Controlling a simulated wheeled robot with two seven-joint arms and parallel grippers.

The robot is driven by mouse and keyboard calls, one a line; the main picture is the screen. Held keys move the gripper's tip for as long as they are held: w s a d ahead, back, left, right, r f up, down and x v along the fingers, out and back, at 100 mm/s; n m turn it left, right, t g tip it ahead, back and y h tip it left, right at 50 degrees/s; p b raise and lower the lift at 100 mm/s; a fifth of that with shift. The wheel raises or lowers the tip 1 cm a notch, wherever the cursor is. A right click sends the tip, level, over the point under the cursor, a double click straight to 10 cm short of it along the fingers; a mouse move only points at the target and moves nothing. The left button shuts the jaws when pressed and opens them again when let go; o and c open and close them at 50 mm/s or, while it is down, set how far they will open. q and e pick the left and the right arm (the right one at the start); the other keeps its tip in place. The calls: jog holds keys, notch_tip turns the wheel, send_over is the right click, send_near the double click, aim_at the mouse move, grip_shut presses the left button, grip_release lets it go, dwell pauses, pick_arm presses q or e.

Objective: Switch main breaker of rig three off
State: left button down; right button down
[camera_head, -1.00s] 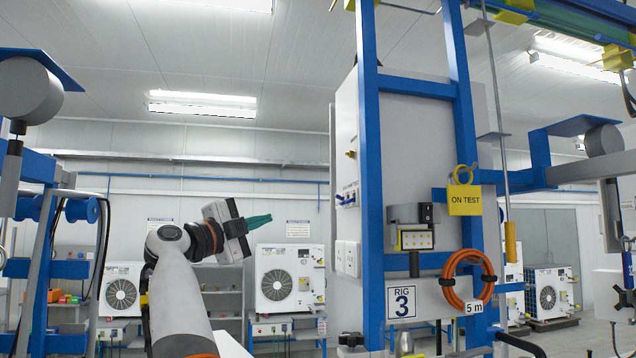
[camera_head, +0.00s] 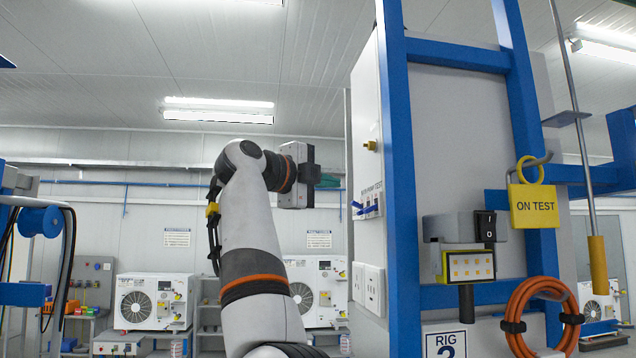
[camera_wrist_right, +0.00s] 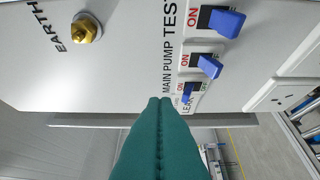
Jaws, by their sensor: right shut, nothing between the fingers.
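The rig three panel (camera_head: 366,120) is a pale box on the left side of the blue frame, with small blue breaker levers (camera_head: 368,209). In the right wrist view, a row of three blue levers shows: the lowest (camera_wrist_right: 188,93), the middle (camera_wrist_right: 210,66) and the top (camera_wrist_right: 228,22). "MAIN PUMP TEST" is printed beside the row, with MAIN towards the bottom. I cannot tell the levers' positions surely. My right gripper (camera_head: 330,181) is left of the panel; its teal fingers (camera_wrist_right: 160,103) are shut, empty, and appear apart from the levers. My left gripper is out of view.
A brass terminal (camera_wrist_right: 86,28) marked EARTH sticks out of the panel. White sockets (camera_head: 368,288) sit below the levers.

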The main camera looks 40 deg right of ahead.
jog(key=d, duration=0.3)
jog(key=w+d, duration=0.1)
jog(key=d, duration=0.2)
jog(key=shift+w+d+f+p, duration=0.1)
jog(key=shift+f+p, duration=0.05)
jog(key=shift+p, duration=0.15)
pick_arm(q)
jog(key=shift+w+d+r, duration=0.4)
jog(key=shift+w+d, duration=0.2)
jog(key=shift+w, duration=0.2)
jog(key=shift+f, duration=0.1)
pick_arm(e)
jog(key=shift+f, duration=0.1)
